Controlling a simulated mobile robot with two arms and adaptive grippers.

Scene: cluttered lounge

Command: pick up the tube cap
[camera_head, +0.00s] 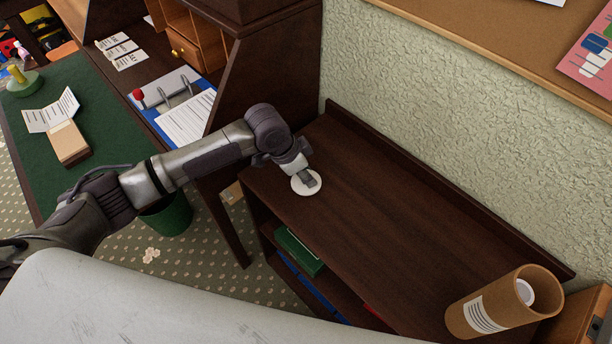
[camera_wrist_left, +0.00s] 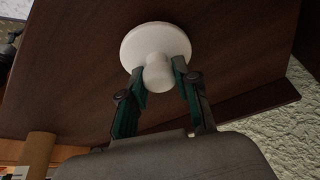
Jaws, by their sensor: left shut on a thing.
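The tube cap is a white round disc with a short stem (camera_head: 312,190). It is at the left end of the top of the dark wooden shelf unit (camera_head: 400,225). In the left wrist view the cap (camera_wrist_left: 150,42) shows its disc and its stem. My left gripper (camera_wrist_left: 165,78) is shut on the stem, one finger on each side. In the head view my left gripper (camera_head: 306,180) covers part of the cap. I cannot tell whether the disc touches the shelf top. My right gripper is not in view.
A brown cardboard tube (camera_head: 470,318) with a label lies at the right end of the shelf top. The shelf top between is clear. A raised back edge runs along the wall.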

